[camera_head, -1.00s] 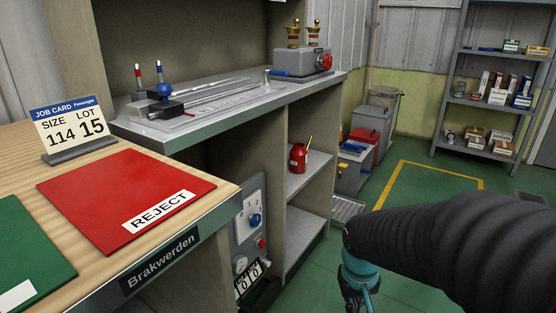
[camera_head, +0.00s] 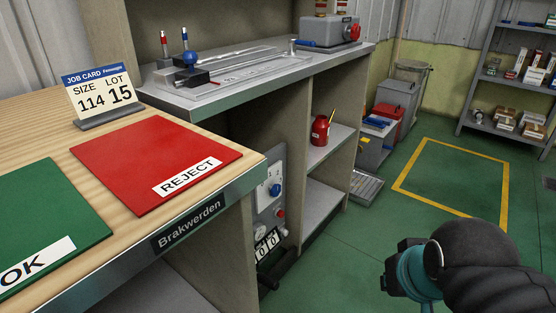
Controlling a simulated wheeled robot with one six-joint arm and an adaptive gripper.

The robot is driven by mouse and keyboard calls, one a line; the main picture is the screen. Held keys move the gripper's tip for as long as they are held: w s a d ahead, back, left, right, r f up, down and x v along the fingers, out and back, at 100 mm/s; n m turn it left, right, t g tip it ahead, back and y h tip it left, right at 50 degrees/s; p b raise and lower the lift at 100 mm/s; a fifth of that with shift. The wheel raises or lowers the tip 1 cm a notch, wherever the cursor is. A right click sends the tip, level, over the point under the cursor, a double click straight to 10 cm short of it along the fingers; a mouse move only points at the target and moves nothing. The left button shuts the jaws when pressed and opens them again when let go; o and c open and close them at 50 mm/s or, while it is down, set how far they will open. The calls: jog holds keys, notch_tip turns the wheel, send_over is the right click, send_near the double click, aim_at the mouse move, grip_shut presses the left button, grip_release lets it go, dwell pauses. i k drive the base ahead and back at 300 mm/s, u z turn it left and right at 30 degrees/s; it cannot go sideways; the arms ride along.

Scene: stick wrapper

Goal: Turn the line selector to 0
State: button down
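A grey control panel (camera_head: 258,200) is set upright in the bench's lower front. It carries a blue knob (camera_head: 274,189) on a white plate, which looks like a selector. Its markings are too small to read, so I cannot tell its setting. A red button (camera_head: 280,213) and a black-and-white number display (camera_head: 267,245) sit below it. My gripper (camera_head: 393,280) is at the lower right, dark with a teal part behind it. It is well apart from the panel, over the green floor. Its fingers are not clear enough to tell open from shut.
The wooden table (camera_head: 30,120) at left bears a red REJECT mat (camera_head: 150,155), a green OK mat (camera_head: 45,225) and a job card (camera_head: 103,92). A red can (camera_head: 320,131) stands on the bench's shelf. Green floor lies open around the yellow outline (camera_head: 455,150).

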aim_at(276, 189)
jog(key=u, duration=0.75)
jog(key=k, duration=0.85)
jog(key=z, duration=0.75)
